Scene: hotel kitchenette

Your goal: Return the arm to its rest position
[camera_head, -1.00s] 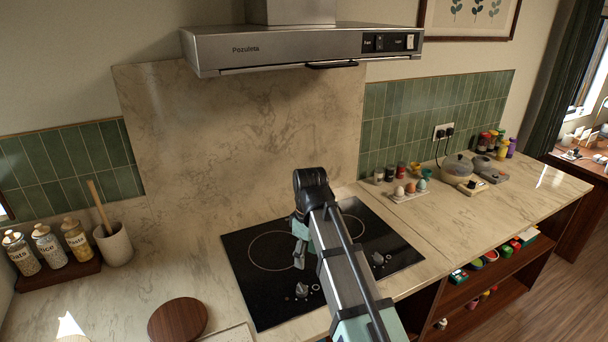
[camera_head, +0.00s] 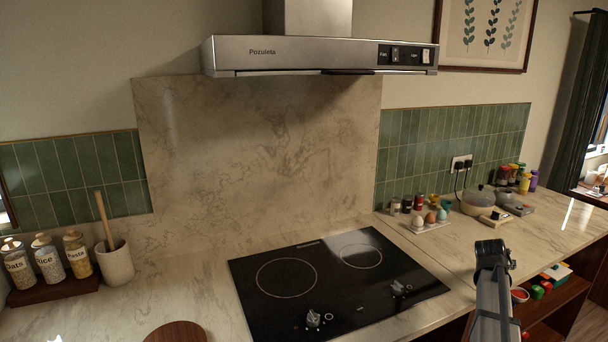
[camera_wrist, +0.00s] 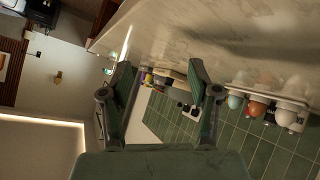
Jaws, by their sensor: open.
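My arm's end shows at the lower right in the head view, in front of the counter edge; its fingers cannot be made out there. In the wrist view my gripper (camera_wrist: 160,95) has its two fingers spread apart with nothing between them. Beyond them lie the counter, the green tiles and the egg tray, seen rotated. My gripper is apart from the counter and touches nothing that I can see.
The black hob (camera_head: 335,283) is clear. An egg tray (camera_head: 428,225), pots (camera_head: 478,200) and coloured bottles (camera_head: 516,178) stand on the right counter. Open shelves (camera_head: 545,310) hold small items below. The range hood (camera_head: 320,55) hangs above. Jars (camera_head: 48,262) stand left.

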